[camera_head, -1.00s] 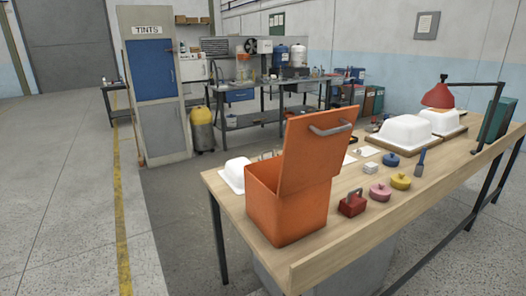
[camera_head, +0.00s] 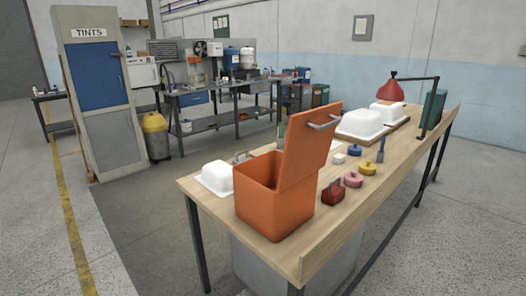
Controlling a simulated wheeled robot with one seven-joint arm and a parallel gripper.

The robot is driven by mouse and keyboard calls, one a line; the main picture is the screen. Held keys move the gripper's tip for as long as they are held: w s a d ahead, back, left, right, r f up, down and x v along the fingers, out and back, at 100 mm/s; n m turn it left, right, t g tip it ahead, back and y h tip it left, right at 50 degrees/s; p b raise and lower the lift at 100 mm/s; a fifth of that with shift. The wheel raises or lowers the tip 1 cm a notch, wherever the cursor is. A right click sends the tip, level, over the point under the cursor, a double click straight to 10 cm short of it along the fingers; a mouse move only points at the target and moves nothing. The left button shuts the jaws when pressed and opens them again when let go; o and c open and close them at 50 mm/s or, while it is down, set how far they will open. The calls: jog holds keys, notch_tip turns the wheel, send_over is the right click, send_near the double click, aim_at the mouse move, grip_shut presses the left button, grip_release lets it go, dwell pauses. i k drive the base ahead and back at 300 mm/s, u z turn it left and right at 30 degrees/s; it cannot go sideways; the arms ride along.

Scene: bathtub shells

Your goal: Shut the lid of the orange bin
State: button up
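The orange bin (camera_head: 273,205) stands on the near end of the wooden table. Its lid (camera_head: 309,142) is open, standing up and tilted on the bin's right side, with a grey bar handle (camera_head: 324,124) near the top. The bin's inside shows only in part. My gripper is not in view.
The wooden table (camera_head: 348,211) also bears white tub shells (camera_head: 362,124), a red block (camera_head: 333,193), pink (camera_head: 353,180) and yellow (camera_head: 367,168) round pieces and a red lamp (camera_head: 390,91). Open floor (camera_head: 140,215) lies to the table's left.

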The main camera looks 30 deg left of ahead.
aim_at(310, 134)
jog(key=u, duration=1.1)
jog(key=i, duration=1.05)
jog(key=z, duration=0.2)
jog(key=k, duration=1.8)
jog(key=u, duration=0.4)
jog(key=i, duration=0.5)
